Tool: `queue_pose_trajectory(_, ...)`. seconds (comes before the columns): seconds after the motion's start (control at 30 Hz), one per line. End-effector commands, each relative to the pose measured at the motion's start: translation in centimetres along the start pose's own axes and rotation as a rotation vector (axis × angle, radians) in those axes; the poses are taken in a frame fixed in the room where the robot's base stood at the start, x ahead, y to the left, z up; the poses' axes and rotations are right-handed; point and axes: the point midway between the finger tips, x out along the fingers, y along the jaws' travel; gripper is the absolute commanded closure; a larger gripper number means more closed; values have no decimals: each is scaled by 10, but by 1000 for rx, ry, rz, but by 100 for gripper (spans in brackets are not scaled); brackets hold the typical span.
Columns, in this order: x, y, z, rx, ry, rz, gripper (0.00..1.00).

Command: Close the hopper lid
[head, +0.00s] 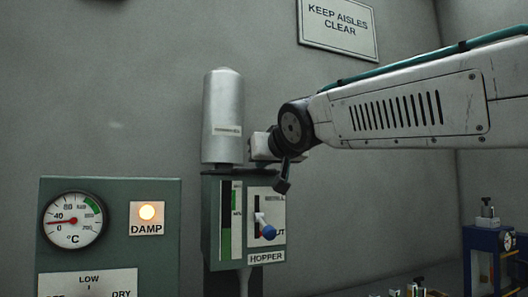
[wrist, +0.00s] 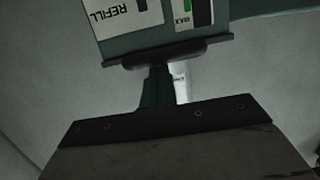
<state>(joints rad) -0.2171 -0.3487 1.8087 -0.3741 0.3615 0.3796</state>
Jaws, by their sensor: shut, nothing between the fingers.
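The hopper (head: 210,222) is a green box on the wall side, with a silver cylinder (head: 223,118) on top. Its front has a level gauge (head: 226,215) that is green low down and a lever panel with a top word that reads REFILL in the wrist view (wrist: 120,12). I cannot make out a separate lid. My gripper (head: 282,186) is shut and empty, pointing down in front of the panel's top, above the knob. In the wrist view the hopper appears upside down.
A green panel (head: 110,195) at left carries a dial (head: 73,220) and a lit DAMP lamp (head: 147,212). A blue machine (head: 483,245) stands at lower right. A wall sign (head: 338,28) hangs above my arm. Open space lies between hopper and blue machine.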

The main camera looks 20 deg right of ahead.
Motion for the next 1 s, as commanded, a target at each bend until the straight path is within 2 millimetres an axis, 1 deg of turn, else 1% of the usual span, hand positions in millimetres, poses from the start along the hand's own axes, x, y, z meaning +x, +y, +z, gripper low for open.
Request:
queue_pose_trajectory(0.03, 3, 0, 11, 0, -21, 3, 100)
queue_pose_trajectory(0.1, 4, 0, 14, 0, -25, 4, 100)
queue_pose_trajectory(0.57, 6, 0, 16, 0, -31, 3, 100)
queue_pose_trajectory(0.67, 6, -1, 11, 1, -29, 2, 100)
queue_pose_trajectory(0.77, 4, -3, -1, 1, -22, -1, 100)
queue_pose_trajectory(0.93, 0, -4, -33, 1, -2, -6, 100)
queue_pose_trajectory(0.97, -1, -5, -39, 1, 2, -7, 100)
queue_pose_trajectory(1.0, -12, -4, -34, 0, 3, -7, 100)
